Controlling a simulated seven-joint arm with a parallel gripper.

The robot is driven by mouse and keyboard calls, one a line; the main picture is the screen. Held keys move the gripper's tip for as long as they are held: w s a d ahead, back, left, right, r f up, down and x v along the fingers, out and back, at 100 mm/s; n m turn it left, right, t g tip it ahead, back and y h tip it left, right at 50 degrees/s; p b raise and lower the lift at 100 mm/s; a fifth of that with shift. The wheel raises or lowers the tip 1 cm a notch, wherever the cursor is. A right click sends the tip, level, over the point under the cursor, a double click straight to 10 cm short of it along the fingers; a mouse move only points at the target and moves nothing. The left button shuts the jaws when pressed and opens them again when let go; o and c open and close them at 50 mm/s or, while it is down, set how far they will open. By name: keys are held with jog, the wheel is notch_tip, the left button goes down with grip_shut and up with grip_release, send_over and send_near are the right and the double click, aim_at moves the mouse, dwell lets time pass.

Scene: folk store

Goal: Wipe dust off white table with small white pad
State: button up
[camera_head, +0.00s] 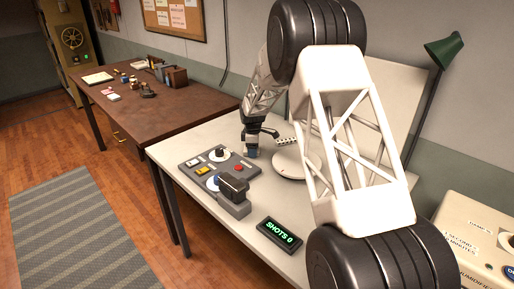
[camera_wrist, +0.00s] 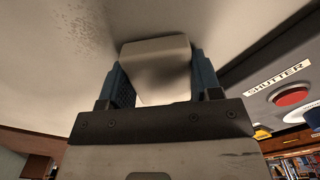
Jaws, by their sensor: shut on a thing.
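The white table (camera_head: 262,208) stands in the middle of the head view; its pale top (camera_wrist: 45,75) fills the upper left of the wrist view. A patch of dark dust specks (camera_wrist: 90,30) lies on it, left of and beyond the pad. My gripper (camera_head: 251,152) points down over the table, behind the control panel. In the wrist view its blue fingers are shut on the small white pad (camera_wrist: 155,65), one on each side. The pad's far edge is at or close to the tabletop; I cannot tell whether it touches. The pad is barely visible in the head view.
A control panel (camera_head: 190,175) with a red button (camera_wrist: 292,96) labelled SHUTTER sits close to my gripper's side. A dark camera-like device (camera_head: 234,195) and a SHOTS 0 display (camera_head: 279,234) stand nearer. A round white base (camera_head: 290,165) is right of my gripper.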

jog(key=shift+s+a+r, duration=0.1)
jog(key=shift+s+a, duration=0.2)
jog(key=shift+s, duration=0.1)
jog(key=shift+r, duration=3.8)
jog(key=d+f, duration=0.1)
jog(key=d, duration=0.5)
jog(key=d+f, duration=0.1)
jog(key=d, duration=0.2)
jog(key=shift+s+d+f, duration=0.15)
jog(key=shift+d+f, duration=0.2)
jog(key=shift+w+a+f, duration=0.25)
jog(key=shift+w+a, duration=0.05)
jog(key=shift+w, duration=2.35)
jog(key=shift+w+a+f, duration=0.25)
jog(key=shift+w+a, duration=0.05)
jog(key=shift+w, duration=2.35)
jog(key=shift+w+a+f, duration=0.25)
jog(key=shift+w+a, duration=0.05)
jog(key=shift+w, duration=2.35)
